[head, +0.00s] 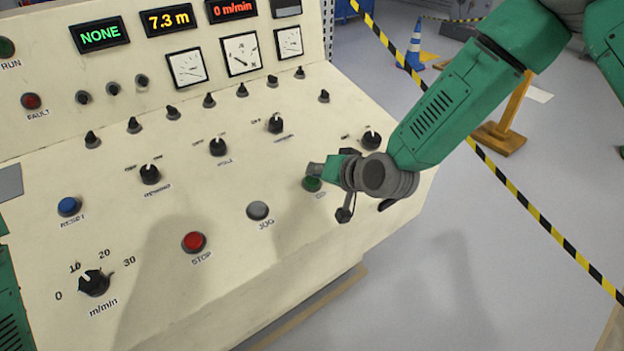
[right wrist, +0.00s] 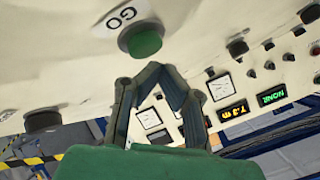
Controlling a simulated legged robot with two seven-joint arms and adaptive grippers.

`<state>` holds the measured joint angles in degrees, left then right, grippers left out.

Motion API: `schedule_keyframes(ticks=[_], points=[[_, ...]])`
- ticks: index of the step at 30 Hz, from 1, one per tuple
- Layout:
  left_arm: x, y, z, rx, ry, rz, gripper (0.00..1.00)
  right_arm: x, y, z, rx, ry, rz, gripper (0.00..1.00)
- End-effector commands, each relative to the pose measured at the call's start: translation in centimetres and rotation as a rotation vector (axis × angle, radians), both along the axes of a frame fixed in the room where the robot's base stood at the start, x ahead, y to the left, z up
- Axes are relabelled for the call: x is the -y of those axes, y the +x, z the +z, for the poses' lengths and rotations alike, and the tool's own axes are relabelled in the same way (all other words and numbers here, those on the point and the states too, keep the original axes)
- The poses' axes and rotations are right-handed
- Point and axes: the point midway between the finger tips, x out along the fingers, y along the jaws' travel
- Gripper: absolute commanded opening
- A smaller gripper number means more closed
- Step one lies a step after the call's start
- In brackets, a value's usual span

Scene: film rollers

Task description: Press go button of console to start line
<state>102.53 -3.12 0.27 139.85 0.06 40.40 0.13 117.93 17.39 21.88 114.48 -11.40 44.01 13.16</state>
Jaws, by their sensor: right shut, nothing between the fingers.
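The cream console (head: 130,255) fills the left and middle of the head view. Its green go button (head: 312,183) is at the right end of the button row, partly covered by my right gripper (head: 318,170). In the right wrist view the go button (right wrist: 142,41) shows clearly below its "GO" label, just past the fingertips of my right gripper (right wrist: 152,68). The fingers are shut and empty. I cannot tell whether they touch the button. My left gripper is not in view; only a bit of green arm shows at the left edge.
The grey jog button (head: 258,210), red stop button (head: 194,242) and blue reset button (head: 69,207) lie left of the go button. Black knobs stand behind them. The displays read NONE, 7.3 m and 0 m/min.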

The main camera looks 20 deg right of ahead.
Motion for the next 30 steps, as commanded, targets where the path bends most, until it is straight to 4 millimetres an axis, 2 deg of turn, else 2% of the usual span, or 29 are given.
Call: schedule_keyframes(ticks=[30], points=[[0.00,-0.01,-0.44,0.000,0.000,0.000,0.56,-0.10,0.09,-0.65,0.000,0.000,0.000,0.00]])
